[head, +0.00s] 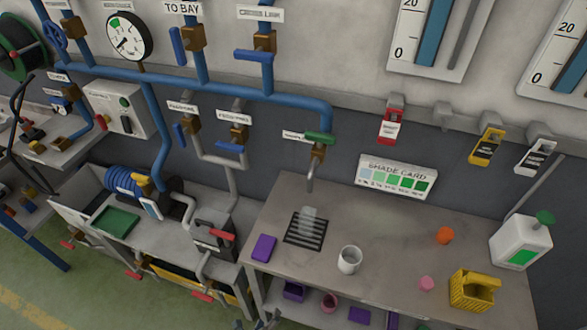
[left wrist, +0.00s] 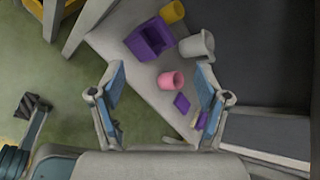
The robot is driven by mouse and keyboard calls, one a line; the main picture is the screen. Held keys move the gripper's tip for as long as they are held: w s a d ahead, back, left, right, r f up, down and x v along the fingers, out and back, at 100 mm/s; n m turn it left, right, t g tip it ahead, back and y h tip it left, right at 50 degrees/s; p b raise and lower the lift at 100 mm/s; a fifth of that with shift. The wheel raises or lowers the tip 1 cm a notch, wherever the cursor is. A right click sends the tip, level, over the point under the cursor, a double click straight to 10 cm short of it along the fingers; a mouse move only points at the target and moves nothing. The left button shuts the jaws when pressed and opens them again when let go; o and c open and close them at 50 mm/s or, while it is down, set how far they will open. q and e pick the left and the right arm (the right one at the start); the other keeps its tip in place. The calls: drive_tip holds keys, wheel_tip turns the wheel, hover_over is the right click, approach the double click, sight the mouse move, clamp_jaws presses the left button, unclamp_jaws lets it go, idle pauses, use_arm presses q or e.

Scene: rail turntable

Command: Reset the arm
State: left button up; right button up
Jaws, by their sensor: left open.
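My left gripper (left wrist: 160,90) is open in the left wrist view, with its two blue-padded fingers spread wide and nothing between the pads. Beyond the fingers, a pink cup (left wrist: 171,80), a purple bin (left wrist: 150,40) and a pale grey cup (left wrist: 197,46) stand on a grey surface, apart from the gripper. In the head view only small grey parts of my left gripper (head: 268,320) show at the bottom edge, in front of the workbench (head: 395,245). My right gripper is not identifiable in either view.
On the bench are a white mug (head: 349,259), a purple block (head: 263,248), an orange piece (head: 445,235), a yellow basket (head: 471,291) and a white jug (head: 520,243). Blue pipes (head: 240,84) with valves line the wall. Green floor (head: 25,265) is clear at left.

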use_arm(q)
drive_tip(key=s+a+f+n+g+y, duration=0.1)
drive_tip(key=s+a+f+n+g, duration=0.2)
drive_tip(key=f, duration=0.4)
drive_tip(key=s+a+f+n, duration=0.2)
drive_tip(key=a+f+n, duration=0.15)
drive_tip(key=f, duration=0.25)
drive_tip(key=s+a+f+n+g, duration=0.3)
drive_tip(key=s+a+f+n, duration=0.1)
drive_tip(key=s+f+n, duration=0.4)
drive_tip(key=s+a+f+n+g+y, duration=0.1)
drive_tip(key=s+a+f+n+g, duration=0.3)
drive_tip(key=s+f+n, duration=0.5)
drive_tip(key=s+n, duration=0.2)
drive_tip(key=s, duration=0.5)
drive_tip(key=shift+a+f+n+y, duration=0.25)
drive_tip(key=shift+f+n+y, duration=0.05)
drive_tip(key=shift+n, duration=0.05)
use_arm(e)
drive_tip(key=shift+w+d, duration=0.3)
drive_tip(key=shift+w, duration=0.25)
drive_tip(key=shift+s, duration=0.1)
drive_tip(key=shift+s+a, duration=0.55)
drive_tip(key=shift+s, duration=0.3)
drive_tip(key=shift+w, duration=0.1)
